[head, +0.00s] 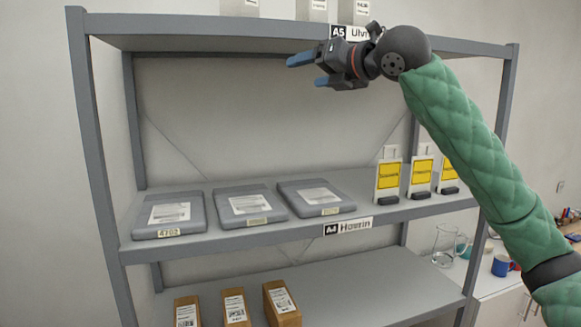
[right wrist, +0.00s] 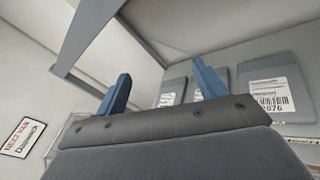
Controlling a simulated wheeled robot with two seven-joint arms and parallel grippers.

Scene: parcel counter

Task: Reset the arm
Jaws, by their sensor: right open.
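My right gripper (head: 310,69) is raised in front of the top shelf board of the grey rack, its blue fingers pointing left. The fingers are apart with nothing between them. The right wrist view shows the same two blue fingers of my right gripper (right wrist: 160,90), apart and empty. My right arm, in a green quilted sleeve, reaches up from the lower right of the head view. My left gripper shows in neither view.
The grey rack (head: 270,27) holds three grey parcels (head: 249,205) and yellow-labelled upright items (head: 388,181) on its middle shelf. Brown boxes (head: 235,308) stand on the bottom shelf. A glass jug (head: 443,245) and a blue mug (head: 501,265) stand at the right.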

